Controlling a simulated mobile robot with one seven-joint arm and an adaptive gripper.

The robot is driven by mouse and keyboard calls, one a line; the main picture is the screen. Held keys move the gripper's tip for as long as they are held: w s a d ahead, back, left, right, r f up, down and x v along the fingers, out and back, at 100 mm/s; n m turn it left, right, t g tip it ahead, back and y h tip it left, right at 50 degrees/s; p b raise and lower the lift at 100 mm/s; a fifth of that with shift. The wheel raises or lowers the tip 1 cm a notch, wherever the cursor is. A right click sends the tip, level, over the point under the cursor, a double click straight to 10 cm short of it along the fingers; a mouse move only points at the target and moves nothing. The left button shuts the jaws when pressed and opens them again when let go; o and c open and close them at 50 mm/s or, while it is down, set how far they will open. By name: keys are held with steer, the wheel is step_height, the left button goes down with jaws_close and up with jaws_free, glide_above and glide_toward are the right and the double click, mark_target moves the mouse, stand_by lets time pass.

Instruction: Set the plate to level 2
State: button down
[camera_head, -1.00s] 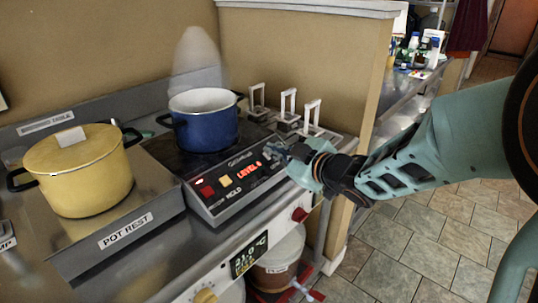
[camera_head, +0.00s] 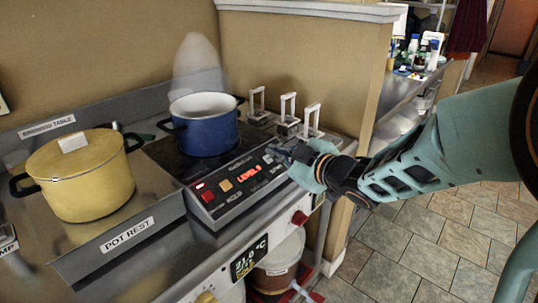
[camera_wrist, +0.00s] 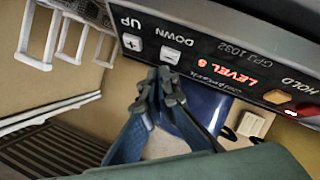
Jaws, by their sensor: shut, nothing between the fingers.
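The hot plate (camera_head: 160,152) is a dark slab with a sloped control panel at its front. A blue pot (camera_head: 205,136) stands on it, steaming. The red display (camera_head: 248,174) reads LEVEL and a digit, which looks like 6 or 5 in the wrist view (camera_wrist: 228,70). There, the minus button (camera_wrist: 170,56) is marked DOWN and the plus button (camera_wrist: 132,42) UP. My gripper (camera_head: 277,152) is shut and empty at the right end of the panel. In the wrist view its tips (camera_wrist: 166,82) lie just by the minus button; I cannot tell if they touch.
A yellow lidded pot (camera_head: 82,180) stands on the pot rest (camera_head: 128,236) at left. White upright handles (camera_head: 288,106) stand behind my gripper, close to the wall (camera_head: 300,50). A red knob (camera_head: 299,218) is on the counter front, with a bucket (camera_head: 280,270) below.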

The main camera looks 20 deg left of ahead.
stand_by(0.6)
steer(key=shift+a+f+b, duration=0.2)
steer(key=shift+f+b, duration=0.1)
steer(key=shift+b, duration=0.15)
steer(key=shift+w+a+f, duration=0.1)
steer(key=shift+a+f, duration=0.05)
steer(key=shift+f, duration=0.2)
stand_by(0.8)
steer(key=shift+d+r+p, duration=0.4)
steer(key=shift+r, duration=0.3)
steer(key=shift+a+f+b, duration=0.25)
steer(key=shift+f+b, duration=0.1)
steer(key=shift+f, duration=0.05)
steer(key=shift+a+f, duration=0.1)
steer(key=shift+f, duration=0.1)
stand_by(1.4)
steer(key=shift+d+r+p, duration=0.35)
steer(key=shift+r, duration=0.25)
steer(key=shift+f, duration=0.15)
